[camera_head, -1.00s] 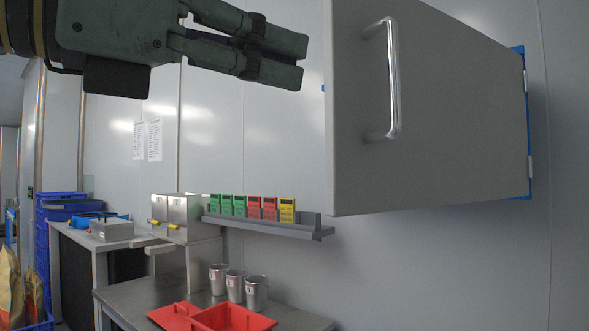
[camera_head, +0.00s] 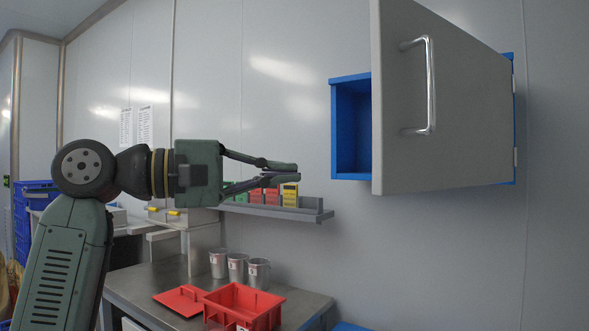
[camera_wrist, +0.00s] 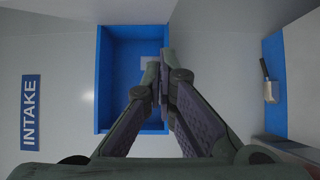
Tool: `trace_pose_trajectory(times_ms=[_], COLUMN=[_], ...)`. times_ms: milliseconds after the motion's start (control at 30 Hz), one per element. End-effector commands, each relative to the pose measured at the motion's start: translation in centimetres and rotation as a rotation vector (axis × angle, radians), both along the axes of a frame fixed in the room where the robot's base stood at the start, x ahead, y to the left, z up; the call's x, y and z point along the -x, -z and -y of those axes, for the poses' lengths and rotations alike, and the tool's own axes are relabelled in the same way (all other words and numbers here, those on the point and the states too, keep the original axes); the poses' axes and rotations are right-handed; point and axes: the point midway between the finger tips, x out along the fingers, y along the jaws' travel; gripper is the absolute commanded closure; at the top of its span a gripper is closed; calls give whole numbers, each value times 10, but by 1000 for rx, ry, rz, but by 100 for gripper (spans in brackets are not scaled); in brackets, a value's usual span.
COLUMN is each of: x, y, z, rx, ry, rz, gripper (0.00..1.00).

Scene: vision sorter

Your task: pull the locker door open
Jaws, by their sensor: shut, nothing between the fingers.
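The locker is a blue box (camera_head: 350,128) on the wall, with a grey door (camera_head: 465,120) standing ajar, hinged at the right. A silver bar handle (camera_head: 430,85) is on the door's front. Part of the open blue interior shows left of the door's free edge. My gripper (camera_head: 297,172) is shut and empty, left of the locker and near the height of its lower edge, apart from door and handle. In the wrist view, my shut fingertips (camera_wrist: 160,75) overlap the blue compartment (camera_wrist: 118,70), which holds a pale patch. I cannot tell their depth relative to the opening.
A shelf (camera_head: 315,214) with coloured boxes is behind and below my gripper. Metal cups (camera_head: 238,268) and a red tray (camera_head: 243,303) stand on the table below. An INTAKE sign (camera_wrist: 31,112) shows in the wrist view. Wall space left of the locker is clear.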

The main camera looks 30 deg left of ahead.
Motion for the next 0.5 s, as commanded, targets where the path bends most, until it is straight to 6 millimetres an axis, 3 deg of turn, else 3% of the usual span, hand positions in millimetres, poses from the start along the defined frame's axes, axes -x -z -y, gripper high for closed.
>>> trace_pose_trajectory(times_ms=[367,500], x=[-62,-55], y=[-3,-2], z=[51,69], rx=[0,0], ry=[2,-1], rz=[-1,0], gripper=[100,100])
